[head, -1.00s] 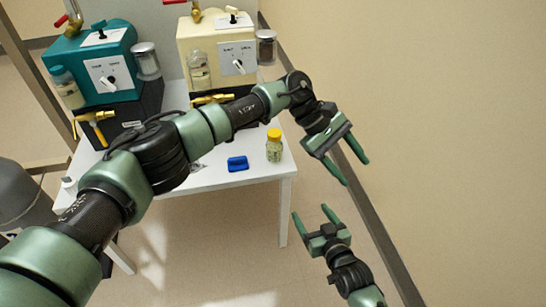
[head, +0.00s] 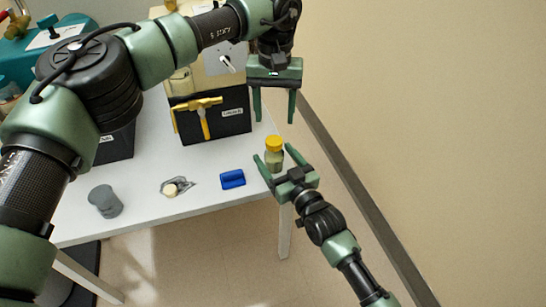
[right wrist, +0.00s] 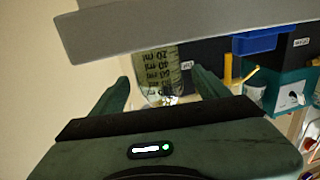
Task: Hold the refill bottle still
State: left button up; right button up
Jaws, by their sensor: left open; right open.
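The refill bottle, which I take to be the small clear bottle with a yellow cap (head: 274,158), stands upright near the right edge of the white table. My right gripper (head: 273,153) is open, and its two fingers point at the bottle from the front, one on each side in the picture. In the right wrist view the bottle (right wrist: 160,72), with its marked scale, shows upside down between the open fingers; its cap is hidden. Whether a finger touches it I cannot tell. My left gripper (head: 274,119) is open and empty, pointing down above and behind the bottle.
A blue block (head: 232,179), a crumpled clear piece with a tan disc (head: 172,188) and a grey cylinder (head: 105,202) lie on the white table (head: 140,222). A yellow T-shaped handle (head: 204,118) fronts a black base (head: 232,118). A wall stands at right.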

aim_at(269, 149)
jog(key=shift+x, duration=1.95)
jog(key=shift+f, duration=0.1)
grip_shut()
